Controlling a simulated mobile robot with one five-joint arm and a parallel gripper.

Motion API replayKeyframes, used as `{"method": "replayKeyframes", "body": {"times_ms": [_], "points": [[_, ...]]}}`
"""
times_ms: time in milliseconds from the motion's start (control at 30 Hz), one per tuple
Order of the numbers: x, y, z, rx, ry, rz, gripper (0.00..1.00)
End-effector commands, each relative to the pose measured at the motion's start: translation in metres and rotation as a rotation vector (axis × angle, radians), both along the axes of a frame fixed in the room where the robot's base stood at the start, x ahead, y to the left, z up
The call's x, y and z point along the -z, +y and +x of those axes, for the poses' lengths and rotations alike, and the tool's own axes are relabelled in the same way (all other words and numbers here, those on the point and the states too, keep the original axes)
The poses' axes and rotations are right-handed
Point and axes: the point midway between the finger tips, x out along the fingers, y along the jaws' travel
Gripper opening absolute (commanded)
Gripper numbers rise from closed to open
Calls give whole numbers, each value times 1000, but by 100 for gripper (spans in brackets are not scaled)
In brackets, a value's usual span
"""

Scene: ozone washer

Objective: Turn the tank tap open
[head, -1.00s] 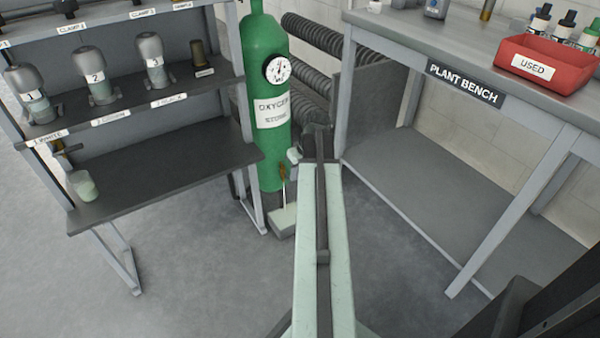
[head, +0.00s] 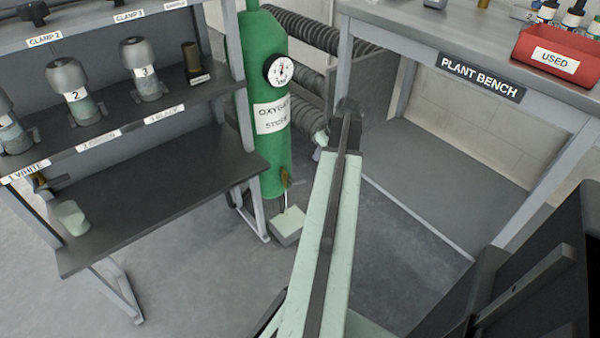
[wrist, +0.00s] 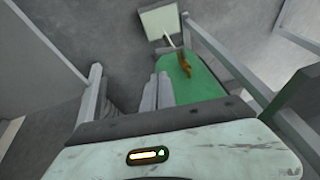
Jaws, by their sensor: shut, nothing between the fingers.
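The green oxygen tank (head: 265,150) stands upright between the shelf rack and the plant bench, with a round gauge (head: 281,70) near its top. A small brass tap (head: 285,178) shows low at the tank's front; in the wrist view the brass piece (wrist: 186,65) lies against the green tank (wrist: 203,85). A pale box (head: 288,227) is on the floor below it, also at the top of the wrist view (wrist: 160,22). My gripper (wrist: 158,78) is shut and empty, its fingertips left of the brass piece in the wrist view. The head view mostly hides my gripper behind my arm.
The shelf rack (head: 165,190) at left holds bottles and a pale beaker (head: 72,218). The plant bench (head: 440,45) at right carries a red tray (head: 530,70). Ribbed hoses (head: 310,120) run behind the tank. Open floor lies between rack and bench.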

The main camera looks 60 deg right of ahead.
Motion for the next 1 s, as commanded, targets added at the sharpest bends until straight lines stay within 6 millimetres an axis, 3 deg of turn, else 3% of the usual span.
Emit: {"method": "replayKeyframes", "body": {"times_ms": [267, 667, 800, 1000], "points": [[21, 0, 6, 0, 0, 0, 0], [101, -2, 37, 1, 0, 0, 0], [124, 6, 44, 1, 0, 0, 0], [131, 10, 49, 3, 0, 0, 0]]}}
